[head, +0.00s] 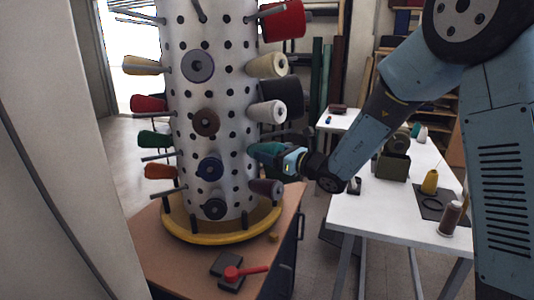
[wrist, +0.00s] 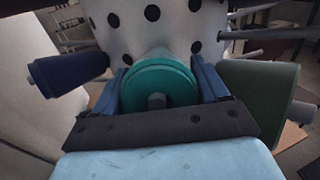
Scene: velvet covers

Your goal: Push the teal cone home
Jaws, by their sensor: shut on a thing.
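The teal cone (head: 265,151) is at the right side of the white perforated column (head: 222,110), its narrow end towards the column. My gripper (head: 288,158) is shut on it from the right. In the wrist view the teal cone (wrist: 160,85) sits between my two blue fingers, its wide end facing the camera. A dark round core shows in the middle of that end. The column (wrist: 150,22) lies straight beyond the cone. Whether the cone touches the column is hidden.
A cream cone (head: 268,112) is above and a mauve cone (head: 267,188) below my gripper. In the wrist view a navy cone (wrist: 65,73) is left and a dark green cone (wrist: 257,95) close right. The yellow base ring (head: 222,232) stands on a brown-topped cabinet (head: 170,262). A white table (head: 390,215) is right.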

